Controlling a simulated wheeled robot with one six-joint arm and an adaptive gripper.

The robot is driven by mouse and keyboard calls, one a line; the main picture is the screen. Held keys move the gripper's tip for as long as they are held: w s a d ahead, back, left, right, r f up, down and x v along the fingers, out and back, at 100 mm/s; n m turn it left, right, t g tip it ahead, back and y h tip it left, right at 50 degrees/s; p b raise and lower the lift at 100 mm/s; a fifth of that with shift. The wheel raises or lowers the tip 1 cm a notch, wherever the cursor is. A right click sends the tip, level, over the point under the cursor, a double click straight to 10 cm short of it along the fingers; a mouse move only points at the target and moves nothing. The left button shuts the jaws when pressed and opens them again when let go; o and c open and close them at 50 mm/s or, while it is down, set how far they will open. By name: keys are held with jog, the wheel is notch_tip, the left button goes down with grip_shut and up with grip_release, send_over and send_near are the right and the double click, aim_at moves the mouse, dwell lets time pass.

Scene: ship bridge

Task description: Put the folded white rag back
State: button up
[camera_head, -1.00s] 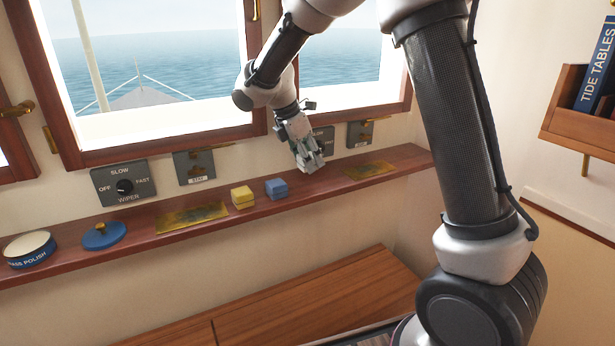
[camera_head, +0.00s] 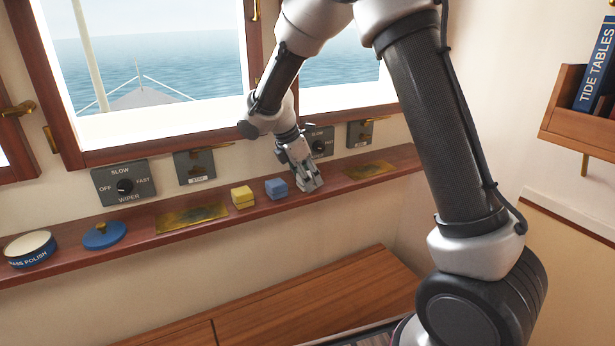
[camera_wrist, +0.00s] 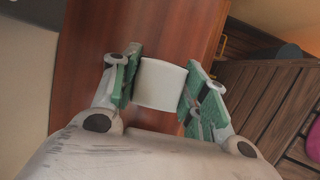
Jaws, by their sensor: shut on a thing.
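The folded white rag (camera_wrist: 161,83) is between the green-padded fingers of my gripper (camera_wrist: 159,88) in the wrist view, over the red-brown wooden ledge (camera_wrist: 138,30). In the head view my gripper (camera_head: 309,184) is low at the ledge (camera_head: 340,180), just right of the blue folded block (camera_head: 276,188). My gripper is shut on the white rag. In the head view the rag is mostly hidden by the fingers, and I cannot tell whether it touches the ledge.
A yellow folded block (camera_head: 242,197) stands left of the blue one. Brass plates lie on the ledge on the left (camera_head: 192,217) and right (camera_head: 368,171). A blue lid (camera_head: 104,235) and polish tin (camera_head: 31,250) are farther left. Wiper controls (camera_head: 124,184) line the wall behind.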

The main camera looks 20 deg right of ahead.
jog(key=shift+s+f, duration=0.1)
jog(key=shift+f, duration=0.25)
jog(key=o, duration=1)
jog(key=shift+d+f, duration=0.1)
jog(key=shift+f, duration=0.05)
jog(key=shift+r, duration=0.35)
jog(key=w+v, duration=0.1)
jog(key=v, duration=1.2)
jog(key=s+d+r+m+y, duration=0.1)
jog(key=s+d+r+m, duration=0.25)
jog(key=s+d, duration=0.25)
jog(key=s+d+r+m+y, duration=0.1)
jog(key=s+d+r+m, duration=0.2)
jog(key=s+d+m, duration=0.25)
jog(key=s+d+f+m+t, duration=0.1)
jog(key=s+d+m, duration=0.1)
jog(key=s, duration=0.4)
jog(key=s+d+m+t+y, duration=0.1)
jog(key=s+d+m, duration=0.2)
jog(key=s+m, duration=0.2)
jog(key=s+d+f+m+t+y, duration=0.1)
jog(key=s+d+m, duration=0.2)
jog(key=s, duration=0.5)
jog(key=shift+f+m, duration=0.3)
jog(key=shift+m, duration=0.3)
